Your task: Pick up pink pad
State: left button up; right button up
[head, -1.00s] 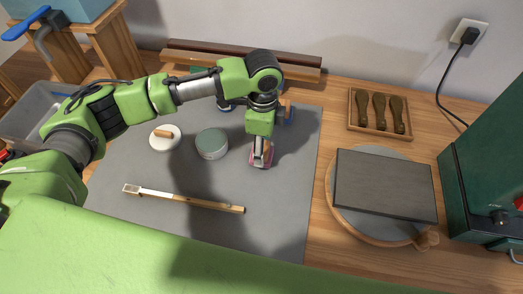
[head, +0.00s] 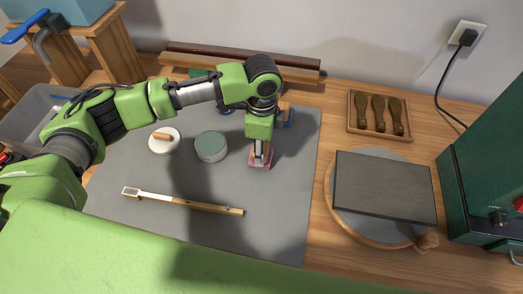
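The pink pad (head: 260,166) lies on the grey mat (head: 280,220), right of the round grey-green tin. My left gripper (head: 260,160) points down right over the pad, with its fingertips at or just above it. The gripper hides part of the pad. The fingers are small here, and I cannot tell whether they are apart or closed on it. My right gripper is not in view.
A round tin (head: 211,146), a white disc with a wooden handle (head: 164,140) and a long wooden stick (head: 185,202) lie on the mat. A dark slab (head: 385,187) lies on a round board at the right. A tool tray (head: 379,113) stands behind it.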

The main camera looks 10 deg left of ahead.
pick_arm(q)
notch_tip(320, 180, up, 2)
jog(key=shift+r+b, duration=0.1)
jog(key=shift+b, duration=0.25)
jog(key=s+a+r, duration=0.3)
jog(key=s+r, duration=0.7)
jog(key=s, duration=0.3)
jog(key=shift+s+b, duration=0.35)
jog(key=shift+b, duration=0.1)
jog(key=shift+o, duration=0.7)
jog(key=shift+r, duration=0.1)
